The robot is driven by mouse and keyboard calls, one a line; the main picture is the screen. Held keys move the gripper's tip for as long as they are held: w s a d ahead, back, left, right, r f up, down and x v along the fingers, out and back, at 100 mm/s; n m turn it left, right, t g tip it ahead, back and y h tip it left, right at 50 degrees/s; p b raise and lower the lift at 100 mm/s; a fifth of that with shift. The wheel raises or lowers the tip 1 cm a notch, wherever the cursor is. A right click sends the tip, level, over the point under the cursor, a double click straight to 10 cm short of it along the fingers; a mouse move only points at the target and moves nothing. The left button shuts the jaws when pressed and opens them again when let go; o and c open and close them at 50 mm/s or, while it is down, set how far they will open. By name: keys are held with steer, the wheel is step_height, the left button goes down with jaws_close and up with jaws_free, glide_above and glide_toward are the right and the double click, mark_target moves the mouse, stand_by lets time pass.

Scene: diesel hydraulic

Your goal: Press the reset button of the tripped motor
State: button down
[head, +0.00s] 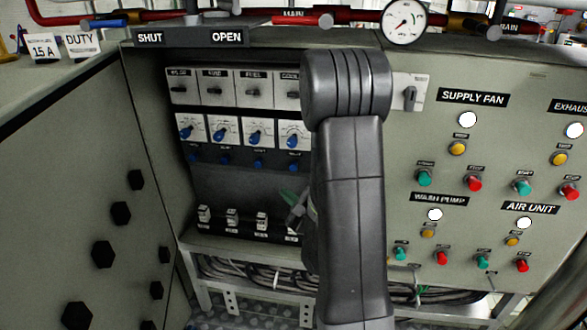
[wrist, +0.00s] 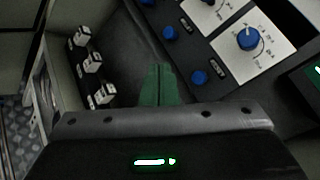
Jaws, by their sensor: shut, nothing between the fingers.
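My gripper (wrist: 160,72) has green fingers that are shut and empty in the wrist view. In the head view its green fingertips (head: 286,195) show left of my dark arm, in front of the open cabinet bay, below the blue buttons. Small blue buttons (head: 258,164) sit in a row under dials with blue knobs (head: 255,136); my arm hides the right end. In the wrist view, one blue button (wrist: 199,77) is right of the fingertips and another (wrist: 171,33) lies beyond them. Contact with a button is not visible. Their labels are unreadable, and which motor is tripped cannot be told.
The open door (head: 65,190) stands left. White switches (head: 232,216) line the bay's lower shelf, with cables (head: 250,270) beneath. The right panel (head: 460,70) has white lamps, yellow lamps and green and red buttons. Pipes and a gauge (head: 404,21) run above.

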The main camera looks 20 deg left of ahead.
steer(key=w+a+p, duration=0.1)
steer(key=w+a, duration=0.1)
steer(key=w, duration=0.6)
steer(key=shift+w+p, duration=0.3)
steer(key=shift+p, duration=0.1)
stand_by(1.7)
steer(key=shift+w+a, duration=0.1)
steer(key=shift+w, duration=0.3)
steer(key=shift+w+a, duration=0.15)
steer(key=shift+w, duration=0.35)
stand_by(0.6)
steer(key=shift+s, duration=0.1)
steer(key=shift+s+d, duration=0.25)
steer(key=shift+s, duration=0.55)
steer(key=s, duration=0.2)
steer(key=s+d+b, duration=0.1)
steer(key=s, duration=0.2)
stand_by(0.4)
